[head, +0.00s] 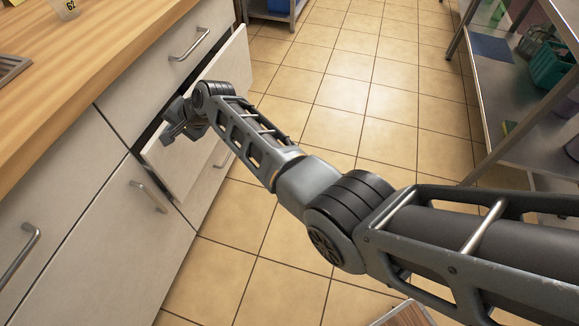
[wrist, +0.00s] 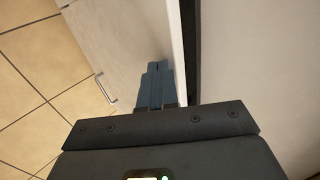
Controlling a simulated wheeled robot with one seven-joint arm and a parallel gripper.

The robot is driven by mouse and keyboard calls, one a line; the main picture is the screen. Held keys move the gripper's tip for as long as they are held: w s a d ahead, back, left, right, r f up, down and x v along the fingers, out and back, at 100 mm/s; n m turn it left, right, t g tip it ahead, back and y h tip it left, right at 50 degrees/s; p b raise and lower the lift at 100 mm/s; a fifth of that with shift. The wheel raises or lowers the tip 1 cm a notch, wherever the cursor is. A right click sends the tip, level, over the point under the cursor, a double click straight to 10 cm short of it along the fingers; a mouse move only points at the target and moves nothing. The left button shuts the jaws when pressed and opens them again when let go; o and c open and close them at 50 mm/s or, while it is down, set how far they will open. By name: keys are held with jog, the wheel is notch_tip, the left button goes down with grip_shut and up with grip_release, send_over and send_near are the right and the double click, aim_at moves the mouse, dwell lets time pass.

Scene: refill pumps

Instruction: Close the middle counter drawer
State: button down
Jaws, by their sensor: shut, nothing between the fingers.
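The middle counter drawer (head: 226,68) stands partly open in the head view, its pale front panel out from the counter with a dark gap behind it. My gripper (head: 176,126) is at the near part of this panel, and my wrist hides some of it. In the wrist view my gripper (wrist: 155,70) is shut and empty. Its fingers overlap the outer side of the drawer front (wrist: 130,35), close to its pale top edge. I cannot tell whether they touch it. A metal handle (wrist: 106,89) shows left of the fingers.
The wooden countertop (head: 95,55) lies above the drawers. An upper drawer handle (head: 189,44) and a lower left door handle (head: 148,196) stick out. A metal shelf unit (head: 500,120) stands at right. The tiled floor (head: 340,120) between is clear.

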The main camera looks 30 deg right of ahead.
aim_at(161, 127)
jog(key=w+a+b, duration=0.2)
jog(key=a, duration=0.1)
jog(key=shift+w+f+b, duration=0.1)
jog(key=shift+w+b, duration=0.2)
jog(key=shift+w, duration=0.1)
jog(key=shift+w+a+r, duration=0.1)
jog(key=shift+w+r, duration=0.05)
jog(key=shift+r, duration=0.15)
